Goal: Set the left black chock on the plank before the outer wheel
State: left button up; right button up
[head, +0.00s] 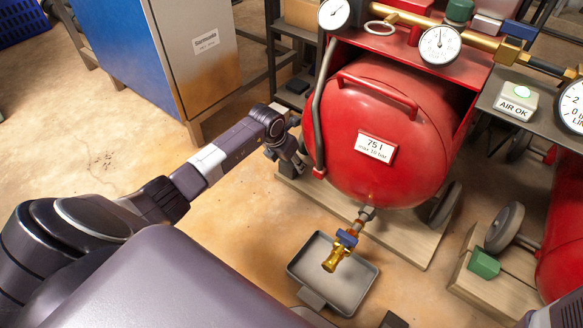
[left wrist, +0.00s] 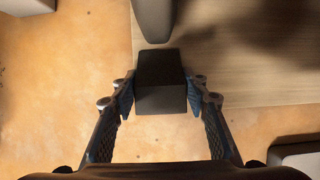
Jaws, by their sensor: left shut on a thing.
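My left gripper (head: 293,160) is at the left end of the plank (head: 400,240) under the red tank. In the left wrist view, the left gripper (left wrist: 160,98) is shut on a black chock (left wrist: 162,85), a dark block with a finger on each side. The chock's far part overlaps the edge of the plank (left wrist: 245,70) in that view; I cannot tell whether it touches the wood. A grey upright part, probably the wheel (left wrist: 154,18), stands just beyond the chock. In the head view the gripper mostly hides the chock. My right gripper is not in view.
The red tank (head: 375,110) stands on the plank, with another wheel (head: 445,204) at right. A grey drip tray (head: 362,290) lies below its brass valve (head: 338,255). A green chock (head: 484,263) sits by another wheel at right. Floor left of the tray is clear.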

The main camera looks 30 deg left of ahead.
pick_arm(q)
jog(key=shift+w, duration=0.1)
jog(key=o, duration=1.3)
jog(key=shift+r, duration=0.1)
jog(key=p+v, duration=0.8)
jog(key=v, duration=0.4)
